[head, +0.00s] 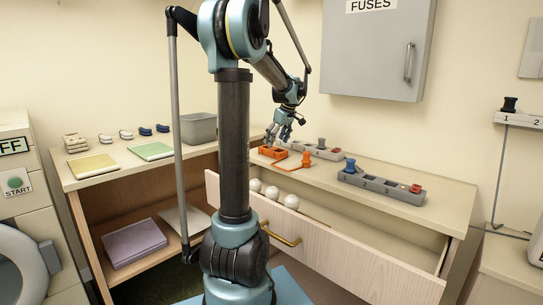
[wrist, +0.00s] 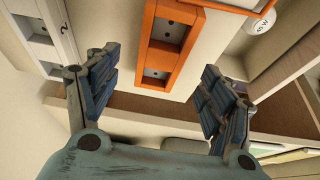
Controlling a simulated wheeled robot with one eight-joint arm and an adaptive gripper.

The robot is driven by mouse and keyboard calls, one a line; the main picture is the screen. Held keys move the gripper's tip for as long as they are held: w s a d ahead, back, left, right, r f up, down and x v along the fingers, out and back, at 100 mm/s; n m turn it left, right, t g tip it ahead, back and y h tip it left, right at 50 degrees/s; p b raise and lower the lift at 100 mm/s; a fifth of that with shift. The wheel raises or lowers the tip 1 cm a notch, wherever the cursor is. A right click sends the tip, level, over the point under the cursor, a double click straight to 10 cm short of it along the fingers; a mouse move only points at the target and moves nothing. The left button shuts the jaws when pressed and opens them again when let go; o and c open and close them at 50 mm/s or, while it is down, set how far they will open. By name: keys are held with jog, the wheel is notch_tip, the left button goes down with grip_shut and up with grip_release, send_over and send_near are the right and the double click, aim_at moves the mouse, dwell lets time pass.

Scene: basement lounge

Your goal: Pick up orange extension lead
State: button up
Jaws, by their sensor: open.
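The orange extension lead (head: 272,153) lies on the wooden counter, with an orange cord running right to an orange plug (head: 307,160). My gripper (head: 278,137) is above the lead in the head view, fingers pointing down. In the wrist view my gripper (wrist: 158,64) is open, with blue fingers to either side of the lead's near end. Nothing is held between them. I cannot tell how far the fingertips are above the counter.
A grey socket strip (head: 322,151) lies behind the lead, and another (head: 380,184) lies to its right. The drawer (head: 330,243) below stands open with white bulbs (head: 272,192) in it. A grey bin (head: 198,128) stands left. A grey fuse cabinet (head: 375,45) hangs above.

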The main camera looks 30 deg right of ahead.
aim_at(273, 149)
jog(key=shift+x, duration=2.5)
jog(key=shift+s, duration=0.15)
jog(key=c, duration=1.5)
